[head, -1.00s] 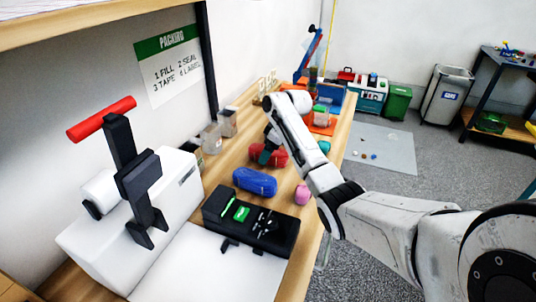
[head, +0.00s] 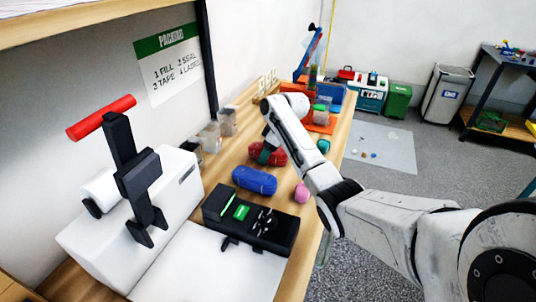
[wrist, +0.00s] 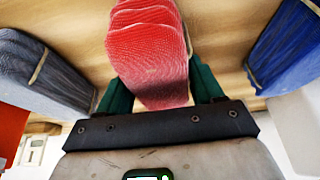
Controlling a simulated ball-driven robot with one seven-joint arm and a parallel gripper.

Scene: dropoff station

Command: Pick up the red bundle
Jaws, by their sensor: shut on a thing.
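The red bundle (head: 277,154) lies on the wooden table, beyond the blue bundle in the head view. In the wrist view the red bundle (wrist: 150,50) is a ribbed, rounded roll between the two green fingers. My gripper (wrist: 160,88) is shut on it, one finger on each side. I cannot tell whether the bundle is clear of the tabletop.
A blue bundle (head: 255,180) lies nearer on the table (head: 232,152), with a black tray (head: 250,222) in front. A pink item (head: 301,193) is to the right. Clear containers (head: 211,137) stand by the wall. A grey bundle (wrist: 40,70) shows left in the wrist view.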

